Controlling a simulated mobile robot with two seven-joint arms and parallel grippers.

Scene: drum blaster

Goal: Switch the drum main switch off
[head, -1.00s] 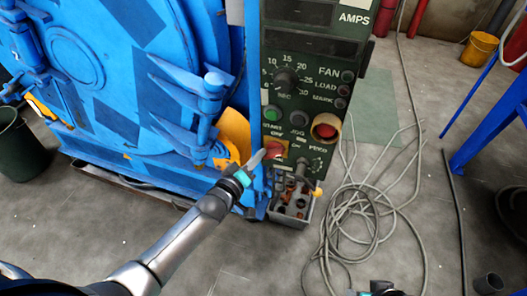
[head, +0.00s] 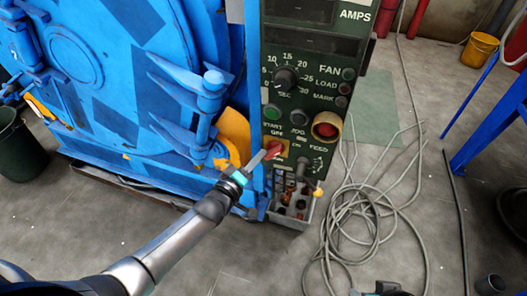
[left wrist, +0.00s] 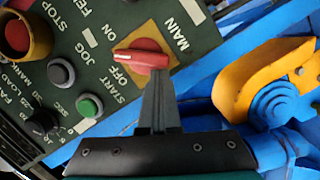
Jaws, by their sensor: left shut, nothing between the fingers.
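The main switch (head: 274,149) is a red rotary knob on a yellow plate, low on the dark green control panel (head: 292,52). In the left wrist view the knob (left wrist: 142,58) lies between the labels OFF, ON and MAIN; I cannot tell its exact setting. My left gripper (head: 262,158) is shut and empty, its narrow fingers pointing up and right at the knob. In the left wrist view the fingertips (left wrist: 158,72) overlap the knob's lower right end; whether they touch is unclear. A dark part at the bottom edge, likely my right gripper (head: 380,289), is mostly cut off.
A blue drum machine (head: 95,75) with a yellow bracket (head: 235,135) stands left of the panel. Other knobs and buttons sit above the switch. A grey box (head: 292,208) is below. Coiled cable (head: 365,225) lies on the floor at right.

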